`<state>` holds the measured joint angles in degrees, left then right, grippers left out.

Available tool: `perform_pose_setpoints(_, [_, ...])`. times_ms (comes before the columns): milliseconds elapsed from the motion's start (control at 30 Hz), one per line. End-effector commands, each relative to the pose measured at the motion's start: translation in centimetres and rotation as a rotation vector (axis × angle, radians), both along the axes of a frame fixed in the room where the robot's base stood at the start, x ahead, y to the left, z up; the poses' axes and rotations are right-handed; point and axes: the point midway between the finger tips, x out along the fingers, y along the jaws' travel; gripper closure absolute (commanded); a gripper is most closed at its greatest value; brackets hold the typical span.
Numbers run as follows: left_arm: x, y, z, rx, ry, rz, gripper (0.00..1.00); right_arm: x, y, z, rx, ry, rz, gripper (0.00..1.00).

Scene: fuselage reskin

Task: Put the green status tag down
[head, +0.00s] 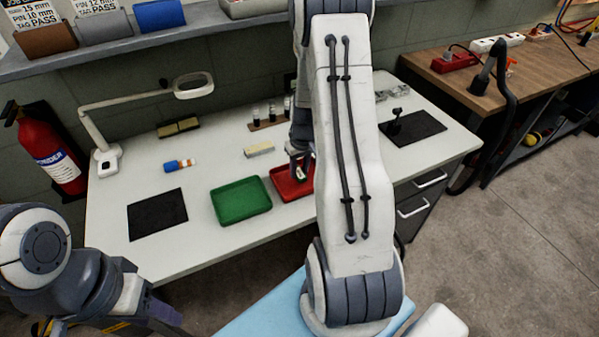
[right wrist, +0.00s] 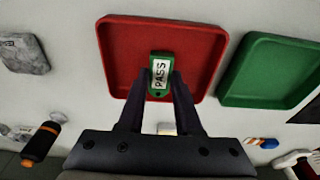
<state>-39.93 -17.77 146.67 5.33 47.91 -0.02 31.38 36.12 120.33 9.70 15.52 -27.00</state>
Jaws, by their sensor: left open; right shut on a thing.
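The green status tag (right wrist: 154,94), with a white label reading PASS, is held between the fingertips of my right gripper (right wrist: 162,78). It is over the red tray (right wrist: 115,65) in the right wrist view; I cannot tell whether it touches the tray floor. In the head view my right gripper (head: 299,170) points down at the red tray (head: 285,193), which my arm partly covers. The tag cannot be made out there. My left arm shows at the lower left, but its fingertips are not in view.
A green tray (head: 240,200) stands just left of the red tray. Another black mat (head: 425,126) is at the right.

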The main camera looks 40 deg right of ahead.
Motion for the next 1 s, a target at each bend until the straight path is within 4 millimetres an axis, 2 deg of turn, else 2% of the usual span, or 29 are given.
perform_pose_setpoints(33, [0.0, 0.0, 0.0, 0.000, 0.000, 0.000, 0.50, -0.1, 0.1, -0.9, 0.003, 0.004, 0.000, 1.00])
perform_pose_setpoints(133, [0.0, 0.0, 0.1, 0.000, 0.000, 0.000, 0.50, -0.1, 0.0, -1.9, 0.002, 0.003, -0.001, 1.00])
perform_pose_setpoints(533, [0.0, 0.0, -0.4, 0.000, 0.000, 0.000, 0.50, 0.0, 0.0, -2.5, 0.000, 0.000, 0.000, 1.00])
perform_pose_setpoints(567, [0.0, 0.0, -0.3, 0.000, 0.000, 0.000, 0.50, 0.0, 0.0, -2.4, 0.000, 0.000, 0.000, 0.59])
perform_pose_setpoints(600, [0.0, 0.0, -0.2, 0.000, 0.000, 0.000, 0.50, 0.0, 0.0, -2.3, 0.000, 0.000, 0.000, 0.44])
perform_pose_setpoints(633, [0.0, 0.0, -0.2, 0.000, 0.000, 0.000, 0.50, 0.0, 0.0, -2.3, 0.000, 0.000, 0.000, 0.37])
perform_pose_setpoints(1000, [0.0, 0.0, 0.2, 0.000, 0.000, 0.000, 0.50, 0.0, 0.0, -1.9, 0.000, 0.000, 0.000, 0.37])
